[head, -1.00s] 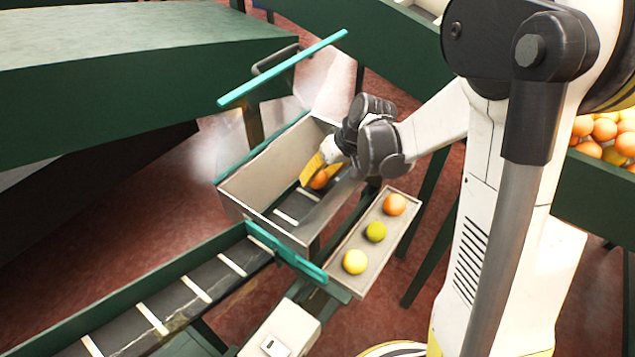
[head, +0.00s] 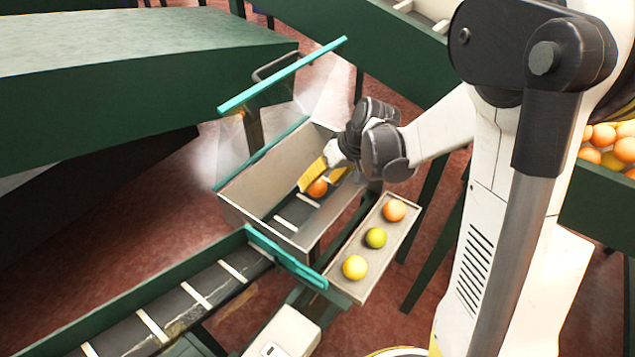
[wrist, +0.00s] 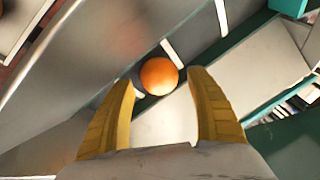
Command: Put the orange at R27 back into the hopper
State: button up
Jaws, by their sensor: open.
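An orange (head: 317,188) lies on the dark belt floor inside a grey-walled chute (head: 262,172) in the head view. My gripper (head: 325,180) is over it, with its yellow fingers open and pointing down into the chute. In the wrist view the orange (wrist: 159,76) sits at and just beyond the open fingertips (wrist: 164,82), roughly centred between them. I cannot see either finger gripping it. No R27 label is readable. A green-walled bin (head: 598,205) heaped with oranges stands at the right edge; I cannot tell if it is the hopper.
A small tray (head: 350,290) beside the chute holds an orange, a green and a yellow fruit. A teal bar (head: 285,75) crosses above the chute's far side. A slatted conveyor (head: 190,300) runs to the lower left. Chute walls stand close around my gripper.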

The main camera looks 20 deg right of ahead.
jog(key=p+v, duration=0.3)
jog(key=v, duration=0.7)
jog(key=s+a+r+m+t+h, duration=0.1)
jog(key=s+r, duration=0.3)
jog(key=s, duration=0.4)
jog(key=s+a+r+m+t+h, duration=0.1)
jog(key=s+a+r+t+h, duration=0.1)
jog(key=s, duration=0.6)
notch_tip(320, 180, up, 2)
jog(key=shift+s+a+r+t+h, duration=0.2)
jog(key=shift+s+a+t+h, duration=0.1)
jog(key=shift+a+h, duration=0.2)
